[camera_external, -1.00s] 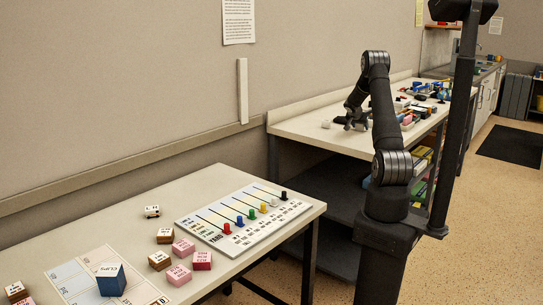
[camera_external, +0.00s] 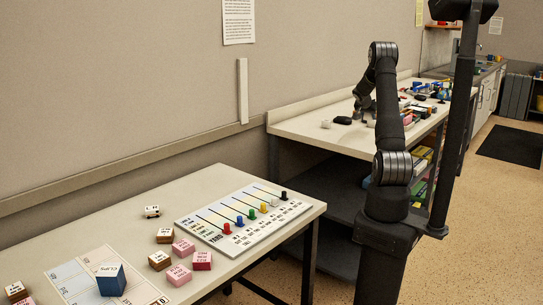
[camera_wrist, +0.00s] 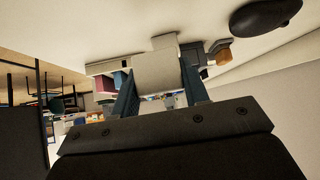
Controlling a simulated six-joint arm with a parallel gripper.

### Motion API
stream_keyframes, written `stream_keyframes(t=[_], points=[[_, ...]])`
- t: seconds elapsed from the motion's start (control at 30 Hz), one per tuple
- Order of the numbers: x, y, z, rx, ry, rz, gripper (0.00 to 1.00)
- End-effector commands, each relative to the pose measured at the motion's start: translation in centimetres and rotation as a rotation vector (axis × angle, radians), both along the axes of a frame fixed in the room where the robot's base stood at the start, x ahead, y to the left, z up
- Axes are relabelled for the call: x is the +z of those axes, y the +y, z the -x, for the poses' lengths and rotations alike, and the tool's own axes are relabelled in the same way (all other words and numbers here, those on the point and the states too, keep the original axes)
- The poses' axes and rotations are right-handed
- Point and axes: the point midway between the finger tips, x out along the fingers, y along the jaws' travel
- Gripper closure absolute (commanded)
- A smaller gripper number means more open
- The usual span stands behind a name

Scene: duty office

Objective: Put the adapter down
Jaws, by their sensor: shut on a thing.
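A pale, box-shaped adapter (camera_wrist: 157,73) sits between the two fingers of my gripper (camera_wrist: 160,88) in the wrist view. My gripper is shut on it. In the external view my gripper (camera_external: 364,112) is over the far bench (camera_external: 300,128), near its wall side. The arm partly hides it, and the adapter is too small there to make out clearly. I cannot tell whether the adapter touches the bench top.
A dark rounded object (camera_external: 343,120) and a small white block (camera_external: 326,124) lie left of my gripper. The dark object also shows in the wrist view (camera_wrist: 265,15). Mixed items (camera_external: 420,100) crowd the bench to the right. The bench's near-left end is clear.

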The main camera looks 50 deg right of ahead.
Motion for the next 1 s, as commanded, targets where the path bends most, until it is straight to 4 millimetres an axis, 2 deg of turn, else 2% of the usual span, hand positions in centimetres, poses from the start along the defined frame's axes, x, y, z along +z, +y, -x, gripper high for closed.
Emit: stream_keyframes(t=[0.1,0.3,0.43,0.6,0.67,0.77,0.87,1.0], points=[[1.8,-0.3,2.8,-0.003,-0.003,0.003,0.80],[3.7,-0.6,6.1,-0.001,-0.002,0.001,0.80],[4.3,-0.7,7.1,0.000,0.000,0.001,0.80],[4.5,-0.7,7.4,0.004,-0.001,0.000,0.80],[4.5,-0.5,7.0,0.012,-0.001,0.000,0.80],[4.3,0.5,5.0,0.049,-0.001,0.000,0.80],[3.9,2.3,1.6,0.115,0.000,0.000,0.80],[3.3,6.4,-4.7,0.243,0.000,0.000,0.80]])
